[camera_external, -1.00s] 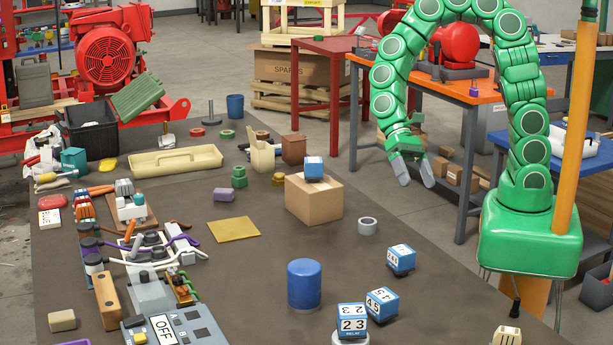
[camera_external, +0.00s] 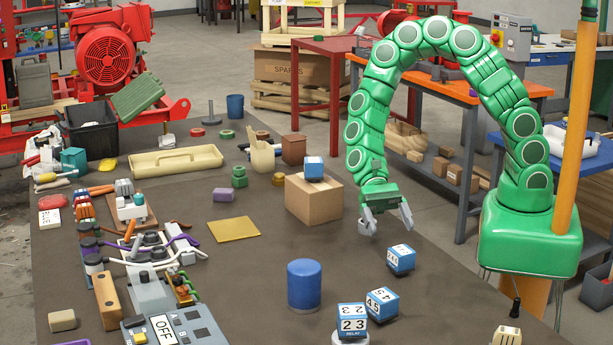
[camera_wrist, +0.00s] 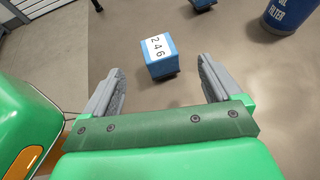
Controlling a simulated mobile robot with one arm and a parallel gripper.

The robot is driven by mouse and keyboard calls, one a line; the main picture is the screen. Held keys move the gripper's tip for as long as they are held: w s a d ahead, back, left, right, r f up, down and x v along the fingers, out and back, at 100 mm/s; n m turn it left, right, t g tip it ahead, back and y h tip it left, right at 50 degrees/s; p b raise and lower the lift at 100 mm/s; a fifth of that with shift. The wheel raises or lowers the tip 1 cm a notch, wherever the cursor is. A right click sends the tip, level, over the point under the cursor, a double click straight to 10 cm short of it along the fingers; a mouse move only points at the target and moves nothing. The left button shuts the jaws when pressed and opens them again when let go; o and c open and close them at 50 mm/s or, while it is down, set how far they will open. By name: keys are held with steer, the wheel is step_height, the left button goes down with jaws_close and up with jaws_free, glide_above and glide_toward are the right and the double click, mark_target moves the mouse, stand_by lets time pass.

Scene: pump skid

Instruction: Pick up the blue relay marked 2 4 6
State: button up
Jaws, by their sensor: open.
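The blue relay marked 2 4 6 (camera_wrist: 158,56) has a white label on top and stands on the brown table. It is centred between and just beyond my fingertips in the wrist view; in the external view, the relay nearest my gripper (camera_external: 401,260) appears to be the same one. My gripper (camera_external: 389,227) is open and empty, pointing down, above and slightly behind this relay. In the wrist view, my two grey fingers (camera_wrist: 160,70) are spread wider than the relay and do not touch it.
Similar blue relays stand nearby: one (camera_external: 382,305) in front, one (camera_external: 352,322) on a white ring, one (camera_external: 314,168) on a cardboard box (camera_external: 314,200). A blue oil filter (camera_external: 304,285) stands to the left. The table (camera_external: 260,265) is bare around the relay.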

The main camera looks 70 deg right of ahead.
mark_target(406, 262)
steer(key=shift+x, duration=5.4)
steer(key=c, duration=1.4)
